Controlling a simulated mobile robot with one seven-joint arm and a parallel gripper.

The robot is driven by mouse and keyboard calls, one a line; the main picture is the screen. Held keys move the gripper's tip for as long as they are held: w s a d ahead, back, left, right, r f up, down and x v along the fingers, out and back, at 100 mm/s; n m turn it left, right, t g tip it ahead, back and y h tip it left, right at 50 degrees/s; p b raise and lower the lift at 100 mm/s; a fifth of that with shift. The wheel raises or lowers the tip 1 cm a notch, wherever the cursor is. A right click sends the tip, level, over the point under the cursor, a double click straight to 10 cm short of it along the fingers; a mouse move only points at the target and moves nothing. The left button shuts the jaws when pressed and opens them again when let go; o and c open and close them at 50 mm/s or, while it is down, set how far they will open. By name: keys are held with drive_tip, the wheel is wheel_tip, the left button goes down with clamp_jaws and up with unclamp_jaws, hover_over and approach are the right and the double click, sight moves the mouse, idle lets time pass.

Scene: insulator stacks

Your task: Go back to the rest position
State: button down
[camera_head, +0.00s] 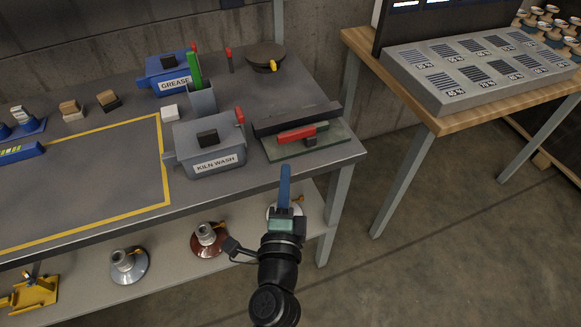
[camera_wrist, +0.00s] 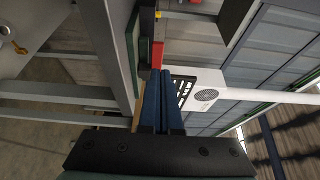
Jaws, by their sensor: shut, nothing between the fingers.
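My gripper (camera_head: 285,172) is at the front right corner of the grey workbench in the head view, with its blue fingers pointing up and away. The fingers are together and nothing shows between them. In the wrist view, the blue fingers of my gripper (camera_wrist: 160,75) lie side by side in the middle. Behind the fingertips in the head view is a green-based fixture (camera_head: 318,143) with a red handle (camera_head: 296,133). I cannot tell from this view how far the fingers are from the bench edge.
A grey KILN WASH box (camera_head: 208,150) and a blue GREASE box (camera_head: 168,75) stand on the bench (camera_head: 95,225). Insulator pieces (camera_head: 129,266) sit on the lower shelf. A wooden table (camera_head: 440,124) with a sample board (camera_head: 480,68) is to the right. Floor (camera_head: 430,250) is clear between.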

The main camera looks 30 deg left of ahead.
drive_tip(key=s+b, duration=0.1)
drive_tip(key=s, duration=0.5)
drive_tip(key=shift+d, duration=0.2)
drive_tip(key=shift+s+f, duration=0.1)
drive_tip(key=w+d+r+n+t, duration=0.2)
drive_tip(key=w+d+r+n, duration=0.15)
drive_tip(key=r, duration=0.65)
drive_tip(key=w+d+r+n+t, duration=0.2)
drive_tip(key=r+n, duration=0.2)
drive_tip(key=r, duration=0.6)
drive_tip(key=w+d+r+n+t, duration=0.2)
drive_tip(key=w+d+r+n, duration=0.15)
drive_tip(key=r, duration=0.75)
drive_tip(key=s+d+r+n+t+h, duration=0.1)
drive_tip(key=s+d+r+t+h, duration=0.25)
drive_tip(key=d+r, duration=0.45)
drive_tip(key=s+d+r+t+h, duration=0.25)
drive_tip(key=s+r+h, duration=0.25)
drive_tip(key=r, duration=0.6)
wheel_tip(320, 180, up, 18)
drive_tip(key=p, duration=1.8)
drive_tip(key=shift+w+d, duration=0.15)
drive_tip(key=shift+w, duration=0.3)
drive_tip(key=shift+f, duration=0.25)
